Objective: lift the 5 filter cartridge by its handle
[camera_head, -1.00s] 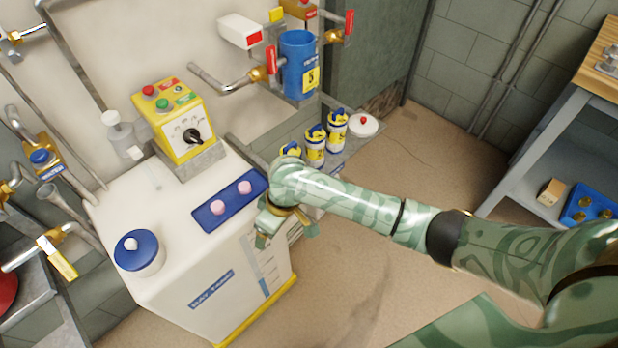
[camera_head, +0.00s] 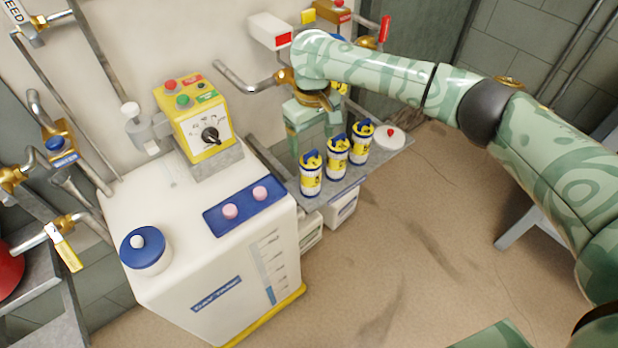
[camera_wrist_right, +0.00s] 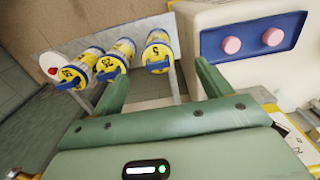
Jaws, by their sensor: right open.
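Three yellow-and-white filter cartridges with blue handles stand in a row on a grey shelf. The 5 filter cartridge (camera_head: 311,180) seems to be the one nearest the white tank; its label looks like a 5 in the right wrist view (camera_wrist_right: 158,48). Its blue handle (camera_wrist_right: 157,66) faces the wrist camera. My right gripper (camera_head: 312,143) is open and empty, behind and above this cartridge in the head view. In the right wrist view its fingertips (camera_wrist_right: 160,80) lie either side of the handle's line, apart from it. My left gripper is not in view.
The middle cartridge (camera_head: 337,160) and far cartridge (camera_head: 362,144) stand close beside it. A white disc with a red knob (camera_head: 390,138) lies at the shelf's right end. The white tank (camera_head: 215,255) with a blue panel (camera_head: 243,205) stands left. Pipes run behind on the wall.

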